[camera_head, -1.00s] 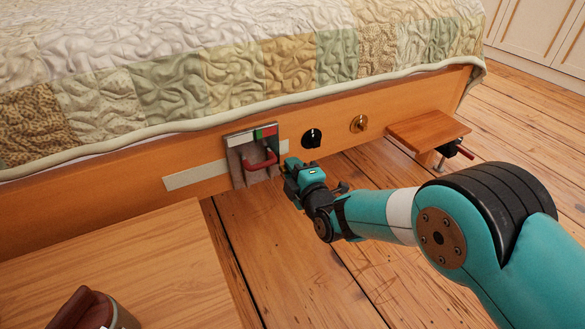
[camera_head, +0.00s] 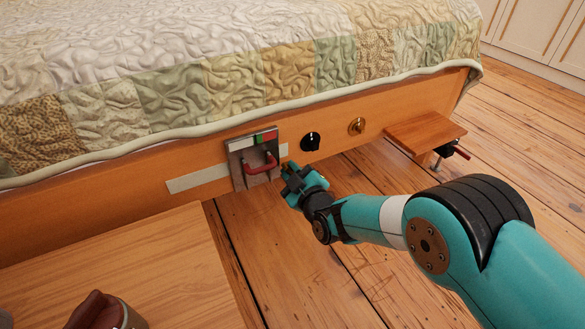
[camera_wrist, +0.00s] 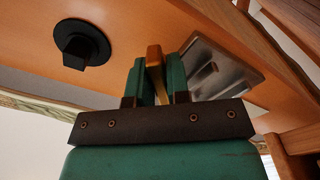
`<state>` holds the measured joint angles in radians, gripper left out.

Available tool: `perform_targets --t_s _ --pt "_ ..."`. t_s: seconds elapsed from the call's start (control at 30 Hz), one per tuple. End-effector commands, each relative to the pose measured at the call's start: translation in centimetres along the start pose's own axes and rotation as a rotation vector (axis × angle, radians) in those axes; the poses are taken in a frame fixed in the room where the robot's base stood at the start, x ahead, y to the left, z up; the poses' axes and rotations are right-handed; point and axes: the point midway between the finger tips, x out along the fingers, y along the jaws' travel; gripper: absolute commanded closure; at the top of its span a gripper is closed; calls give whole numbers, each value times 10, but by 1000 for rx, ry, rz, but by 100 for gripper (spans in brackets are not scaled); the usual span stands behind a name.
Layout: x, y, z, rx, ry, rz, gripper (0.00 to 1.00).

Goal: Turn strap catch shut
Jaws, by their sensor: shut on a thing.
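My gripper (camera_head: 288,170) is just right of the plate, close to the rail. In the wrist view, my gripper (camera_wrist: 157,78) is shut on a narrow brass-coloured piece (camera_wrist: 155,62), which stands upright between the fingers. The metal plate (camera_wrist: 215,72) is just right of the fingers there. In the head view my gripper mostly hides the held piece, and I cannot tell how it joins the plate.
A black knob (camera_head: 310,141) and a brass knob (camera_head: 357,126) are on the rail to the right; the black knob also shows in the wrist view (camera_wrist: 82,45). A small wooden shelf (camera_head: 425,132) with a clamp stands farther right. A wooden surface (camera_head: 130,260) is at front left.

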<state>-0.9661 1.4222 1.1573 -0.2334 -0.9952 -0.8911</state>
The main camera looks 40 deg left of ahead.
Motion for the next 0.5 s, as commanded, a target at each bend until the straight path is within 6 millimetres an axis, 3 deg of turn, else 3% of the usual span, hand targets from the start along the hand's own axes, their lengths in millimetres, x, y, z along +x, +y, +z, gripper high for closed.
perform_targets --t_s 0.5 --pt "1 0 -4 464 5 -2 100"
